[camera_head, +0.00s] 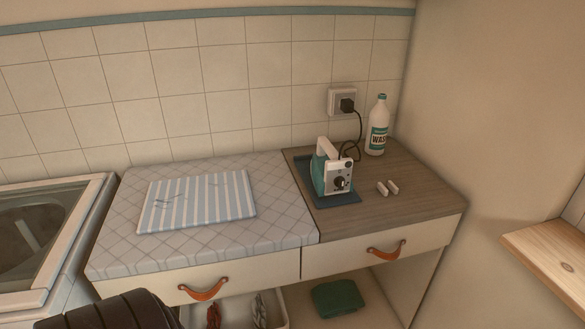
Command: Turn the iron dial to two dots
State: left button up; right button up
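The iron (325,167) is teal and white and stands on a dark blue mat (331,203) on the wooden counter, right of centre. Its pale panel faces me and carries a dark round dial (340,183). The dial's dots are too small to read. The iron's cord runs up to a plug (347,105) in the wall socket. Neither of my grippers shows. A dark padded form at the bottom left edge may be part of my own arm.
A striped cloth (197,201) lies on the padded quilted top to the left. A white WASH bottle (377,126) and two small pale pieces (387,188) are near the iron. Drawers with leather pulls (386,250) are below. A wooden shelf (555,248) juts in at right.

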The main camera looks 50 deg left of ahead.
aim_at(339, 182)
jog(key=u, duration=1.2)
